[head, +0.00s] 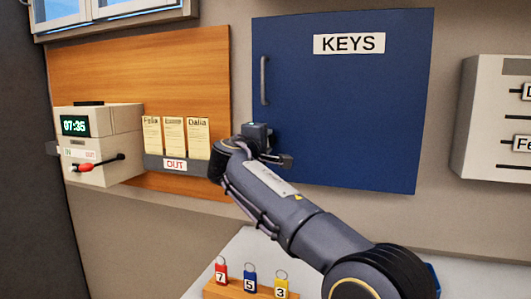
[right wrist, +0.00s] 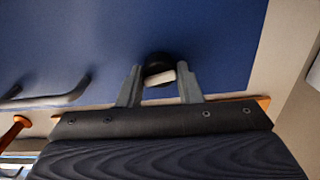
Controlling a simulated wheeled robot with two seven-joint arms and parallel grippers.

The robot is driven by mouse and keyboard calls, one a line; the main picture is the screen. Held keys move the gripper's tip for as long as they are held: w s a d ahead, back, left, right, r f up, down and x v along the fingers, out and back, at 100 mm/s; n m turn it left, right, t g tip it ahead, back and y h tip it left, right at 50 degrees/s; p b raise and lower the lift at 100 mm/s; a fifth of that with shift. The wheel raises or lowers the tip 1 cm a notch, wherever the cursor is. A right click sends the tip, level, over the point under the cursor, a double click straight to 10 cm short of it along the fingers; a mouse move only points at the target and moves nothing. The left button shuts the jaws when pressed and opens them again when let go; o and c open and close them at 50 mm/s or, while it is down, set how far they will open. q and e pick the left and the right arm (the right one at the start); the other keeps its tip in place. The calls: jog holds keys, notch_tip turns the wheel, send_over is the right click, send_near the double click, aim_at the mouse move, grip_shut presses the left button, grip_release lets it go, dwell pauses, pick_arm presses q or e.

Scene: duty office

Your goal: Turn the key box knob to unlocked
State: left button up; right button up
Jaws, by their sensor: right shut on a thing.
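The blue key box (head: 340,95), labelled KEYS, hangs on the wall with its door closed. It also fills much of the right wrist view (right wrist: 90,35). The black knob (right wrist: 157,66) is on its door, with a pale bar across its front, slightly tilted in that view. My right gripper (right wrist: 160,85) is shut on the knob, one finger on each side. In the head view my right gripper (head: 265,143) is at the door's lower left and hides the knob. I cannot read any lock marking. My left gripper is not in view.
A grey door handle (head: 264,80) is above my right gripper. To the left are a time clock (head: 98,145) and a card rack (head: 172,165) on a wooden board. Below, coloured key tags (head: 250,278) stand on a wooden block. A pale cabinet (head: 490,115) is at right.

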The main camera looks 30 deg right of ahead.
jog(key=shift+f+m+b, duration=0.1)
jog(key=shift+m+b, duration=0.55)
jog(key=shift+m, duration=0.45)
jog(key=o, duration=1)
jog(key=shift+c, duration=0.2)
jog(key=b+v, duration=0.1)
jog(key=v, duration=0.6)
jog(key=shift+s+a+b, duration=0.25)
jog(key=shift+s+b, duration=0.05)
